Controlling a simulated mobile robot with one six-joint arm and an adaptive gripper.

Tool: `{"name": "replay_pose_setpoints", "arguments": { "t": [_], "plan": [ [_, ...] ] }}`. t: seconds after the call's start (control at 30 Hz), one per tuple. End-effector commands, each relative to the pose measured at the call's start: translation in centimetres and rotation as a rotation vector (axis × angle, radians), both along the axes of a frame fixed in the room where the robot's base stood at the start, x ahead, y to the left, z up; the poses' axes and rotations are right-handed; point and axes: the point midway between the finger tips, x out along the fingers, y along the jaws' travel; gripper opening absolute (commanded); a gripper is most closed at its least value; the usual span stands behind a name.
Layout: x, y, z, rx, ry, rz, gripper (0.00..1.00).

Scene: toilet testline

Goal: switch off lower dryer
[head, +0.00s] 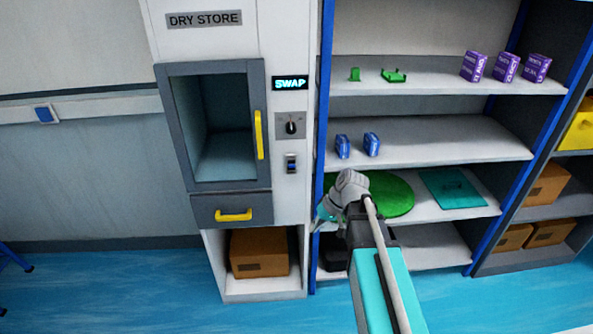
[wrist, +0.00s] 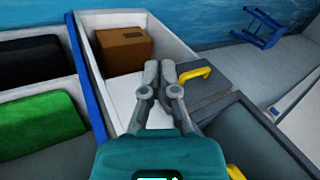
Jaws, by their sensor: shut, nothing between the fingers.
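The white cabinet labelled DRY STORE (head: 205,19) stands left of centre in the head view. Its right panel carries a lit display reading SWAP (head: 290,83), a black rotary knob (head: 291,127) and, below that, a small rocker switch (head: 291,164) with a blue part. I cannot tell the switch's position. No part is labelled as a dryer. My gripper (head: 319,225) is lower right of the switch, beside the blue shelf post and apart from the switch. In the wrist view my gripper (wrist: 163,68) is shut and empty, pointing at the cabinet's lower part. The switch is not visible there.
The cabinet has an open-looking chamber (head: 222,120) with a yellow handle (head: 258,135), and a drawer with a yellow handle (head: 233,215). A cardboard box (head: 260,252) sits below.

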Motion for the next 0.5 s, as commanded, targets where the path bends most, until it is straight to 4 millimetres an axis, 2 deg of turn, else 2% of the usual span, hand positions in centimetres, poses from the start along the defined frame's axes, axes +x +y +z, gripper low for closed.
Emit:
{"name": "replay_pose_setpoints", "arguments": {
  "t": [0.03,0.1,0.5],
  "plan": [
    [1.2,0.2,-0.9,0.045,-0.014,0.015,0.0],
    [2.4,0.7,-1.0,0.112,-0.039,0.039,0.0],
    [8.9,1.7,-0.6,0.483,-0.231,0.15,0.0]
  ]
}}
